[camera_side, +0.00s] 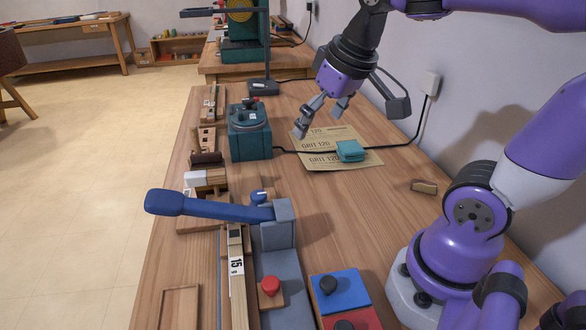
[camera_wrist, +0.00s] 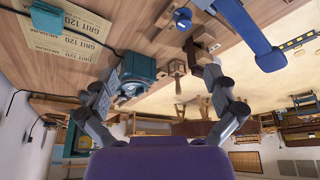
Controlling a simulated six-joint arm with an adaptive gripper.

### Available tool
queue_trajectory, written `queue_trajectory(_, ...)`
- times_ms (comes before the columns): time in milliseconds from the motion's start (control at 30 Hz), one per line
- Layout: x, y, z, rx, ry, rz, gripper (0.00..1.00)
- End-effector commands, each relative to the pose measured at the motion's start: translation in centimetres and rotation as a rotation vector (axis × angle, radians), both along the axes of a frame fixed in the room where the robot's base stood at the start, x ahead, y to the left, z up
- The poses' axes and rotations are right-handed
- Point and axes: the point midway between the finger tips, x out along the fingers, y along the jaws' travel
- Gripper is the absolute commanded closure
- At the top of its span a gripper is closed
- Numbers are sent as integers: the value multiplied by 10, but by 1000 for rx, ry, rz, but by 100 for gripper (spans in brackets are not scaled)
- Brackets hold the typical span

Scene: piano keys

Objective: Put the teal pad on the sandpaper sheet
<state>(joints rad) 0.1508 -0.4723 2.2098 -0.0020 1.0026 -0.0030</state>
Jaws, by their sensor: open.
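The teal pad (camera_side: 350,151) lies on the tan sandpaper sheet (camera_side: 318,160), towards its right side. The sheet lies flat on the bench and is printed with GRIT 120. In the wrist view the pad (camera_wrist: 47,17) shows at the top left on the sheet (camera_wrist: 78,45). My gripper (camera_side: 317,121) is open and empty, above the far left part of the sheet and apart from the pad. Its spread fingers also show in the wrist view (camera_wrist: 163,78), with nothing between them.
A black cable (camera_side: 395,147) runs across the sheet by the pad. A teal machine (camera_side: 249,130) stands left of the sheet. A blue-handled lever tool (camera_side: 215,206) and red and blue blocks (camera_side: 345,290) are nearer. A small wooden block (camera_side: 424,187) lies right.

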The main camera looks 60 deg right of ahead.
Motion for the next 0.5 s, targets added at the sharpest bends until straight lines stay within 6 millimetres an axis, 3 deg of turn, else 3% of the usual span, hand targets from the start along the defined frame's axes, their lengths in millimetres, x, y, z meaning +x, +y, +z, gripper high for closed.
queue_trajectory(100,-24,25,-14,-5,-60,94,0)
queue_trajectory(200,-34,34,-22,-6,-84,133,0)
queue_trajectory(500,-38,37,-27,-5,-91,147,0)
